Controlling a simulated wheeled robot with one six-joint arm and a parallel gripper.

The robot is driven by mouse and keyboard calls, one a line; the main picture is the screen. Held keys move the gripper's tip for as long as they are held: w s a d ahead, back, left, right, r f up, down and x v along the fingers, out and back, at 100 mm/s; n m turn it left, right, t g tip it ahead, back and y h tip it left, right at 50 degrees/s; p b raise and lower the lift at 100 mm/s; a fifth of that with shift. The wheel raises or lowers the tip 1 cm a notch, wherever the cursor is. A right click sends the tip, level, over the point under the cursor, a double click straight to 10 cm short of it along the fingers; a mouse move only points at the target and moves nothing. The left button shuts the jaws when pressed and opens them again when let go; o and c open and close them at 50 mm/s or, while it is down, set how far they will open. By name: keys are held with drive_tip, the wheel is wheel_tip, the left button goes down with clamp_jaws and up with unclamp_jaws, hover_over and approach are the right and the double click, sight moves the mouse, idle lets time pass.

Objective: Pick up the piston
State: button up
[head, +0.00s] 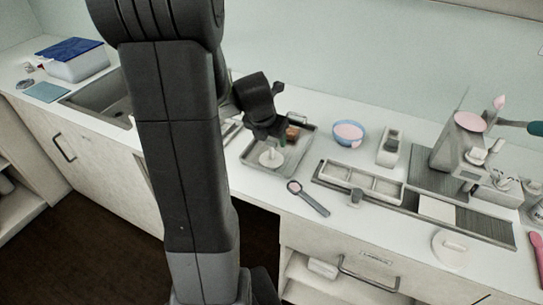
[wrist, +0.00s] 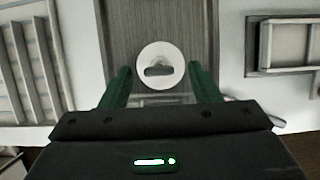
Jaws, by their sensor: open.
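The piston, a white round piece with a short stem (head: 270,157), stands in a grey metal tray (head: 247,160) on the counter in the head view. In the wrist view it shows from above as a white disc (wrist: 160,50) with a dark bar-shaped mark at its middle. My gripper (head: 272,140) hangs over the tray, pointing down. In the wrist view its green fingers (wrist: 160,78) are apart, one on each side of the disc in the picture. The gripper is open and holds nothing. I cannot tell how far the fingertips are above the piston.
A brown block (head: 292,133) lies at the tray's back. To the right are a blue bowl (head: 348,133), a compartment tray (head: 360,182), a dark-handled scoop (head: 309,197), a round white lid (head: 450,246) and a grey machine (head: 458,150). A sink (head: 100,97) lies left.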

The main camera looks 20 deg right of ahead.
sight(271, 142)
drive_tip(key=shift+x, duration=2.3)
drive_tip(key=shift+a, duration=0.1)
drive_tip(key=c, duration=1.1)
